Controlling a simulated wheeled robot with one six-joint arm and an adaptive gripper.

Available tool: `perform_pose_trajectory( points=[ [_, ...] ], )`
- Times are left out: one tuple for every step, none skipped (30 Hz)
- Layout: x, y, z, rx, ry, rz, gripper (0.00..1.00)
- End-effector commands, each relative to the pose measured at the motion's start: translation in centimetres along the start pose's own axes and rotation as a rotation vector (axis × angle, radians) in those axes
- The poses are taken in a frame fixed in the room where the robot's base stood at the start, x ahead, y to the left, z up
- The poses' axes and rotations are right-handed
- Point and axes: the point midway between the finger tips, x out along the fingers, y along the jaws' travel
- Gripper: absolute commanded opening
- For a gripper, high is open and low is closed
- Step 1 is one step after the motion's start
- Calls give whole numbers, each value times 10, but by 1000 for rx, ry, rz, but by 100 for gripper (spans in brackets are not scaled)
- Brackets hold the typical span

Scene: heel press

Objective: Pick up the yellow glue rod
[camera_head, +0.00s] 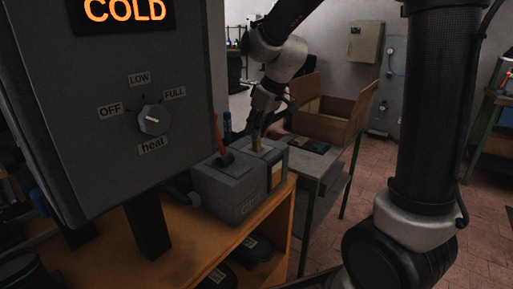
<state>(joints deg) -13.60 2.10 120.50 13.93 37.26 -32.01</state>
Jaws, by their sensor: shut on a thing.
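The yellow glue rod (257,142) stands upright, its lower end at the top of the right-hand grey box (277,166). My gripper (260,121) points down from above and is shut on the rod's upper part. The fingertips are small and dark in this view. Whether the rod's lower end is still inside the box I cannot tell.
A blue item (227,124) stands behind. The heat cabinet (140,100), reading COLD, fills the left.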

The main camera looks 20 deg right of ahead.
Motion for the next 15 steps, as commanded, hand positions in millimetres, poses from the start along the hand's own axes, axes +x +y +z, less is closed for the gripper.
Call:
perform_pose_trajectory(
  points=[
    [0, 0, 0, 0, 0, 0, 0],
    [0, 0, 0, 0, 0, 0, 0],
    [0, 0, 0, 0, 0, 0, 0],
    [-1, 0, 0, 0, 1, 0, 0],
    [-2, 0, -1, 0, 1, 0, 0],
    [-4, 0, -2, 0, 2, 0, 0],
    [-6, 0, -3, -1, 2, 0, 0],
    [-10, 0, -5, -1, 2, 0, 0],
    [-16, 0, -8, -2, 5, 1, 0],
    [-22, 0, -10, -2, 5, 2, 0],
    [-28, 0, -12, -2, 5, 2, 0],
    [-36, 0, -16, -2, 5, 2, 0],
    [-42, 0, -18, -2, 5, 2, 0],
    [-48, 0, -21, -2, 5, 2, 0],
    [-56, 0, -24, -1, 5, 1, 0]
  ],
)
